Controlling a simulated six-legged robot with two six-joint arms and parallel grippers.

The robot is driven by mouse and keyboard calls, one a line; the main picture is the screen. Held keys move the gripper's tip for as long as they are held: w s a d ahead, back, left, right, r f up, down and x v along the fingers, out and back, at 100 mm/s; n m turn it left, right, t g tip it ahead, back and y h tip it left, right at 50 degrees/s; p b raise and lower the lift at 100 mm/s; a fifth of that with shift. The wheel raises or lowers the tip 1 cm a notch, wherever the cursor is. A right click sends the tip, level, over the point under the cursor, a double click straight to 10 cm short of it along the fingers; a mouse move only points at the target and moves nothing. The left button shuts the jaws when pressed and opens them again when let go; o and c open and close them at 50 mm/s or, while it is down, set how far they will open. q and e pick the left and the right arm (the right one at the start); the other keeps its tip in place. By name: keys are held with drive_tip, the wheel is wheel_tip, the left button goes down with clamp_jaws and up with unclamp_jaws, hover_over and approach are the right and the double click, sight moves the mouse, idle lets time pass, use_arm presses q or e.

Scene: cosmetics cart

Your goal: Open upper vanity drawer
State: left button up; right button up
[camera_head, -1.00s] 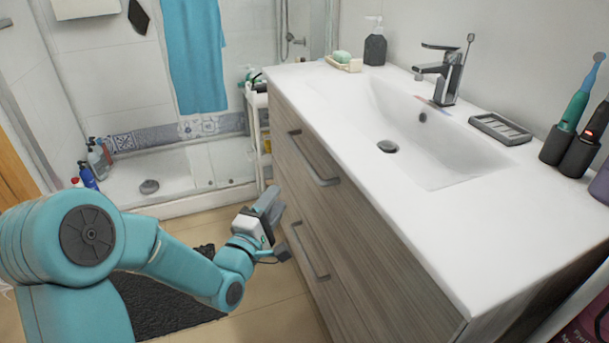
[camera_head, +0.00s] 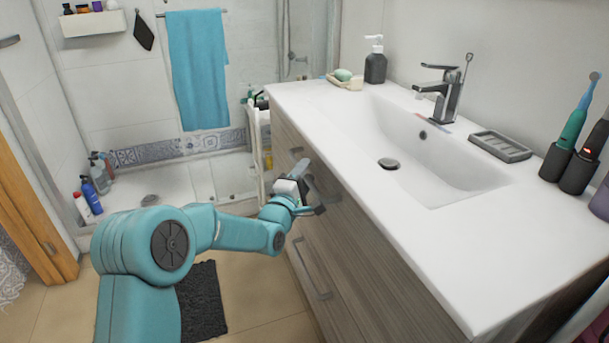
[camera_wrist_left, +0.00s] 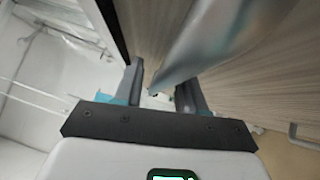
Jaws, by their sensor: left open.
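The vanity (camera_head: 385,262) has wood-grain drawer fronts under a white top. The upper drawer front (camera_head: 347,222) looks closed. Its grey bar handle (camera_head: 296,150) is partly hidden behind my left gripper (camera_head: 312,192) in the head view. That gripper is open, at the handle. In the left wrist view, the silver handle (camera_wrist_left: 215,35) runs large and close from the upper right down to between the two fingers of the left gripper (camera_wrist_left: 160,88). I cannot tell whether they touch it. The lower drawer handle (camera_head: 312,268) is in plain view below. My right gripper is not in view.
The white sink top (camera_head: 420,225) overhangs the drawers and carries a soap dispenser (camera_head: 375,62) and toothbrush holders. A narrow white shelf cart (camera_head: 257,150) stands beyond the vanity's far end. A dark mat (camera_head: 202,300) lies on the tiled floor, which is otherwise clear.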

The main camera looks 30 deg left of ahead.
use_arm(q)
clamp_jaws()
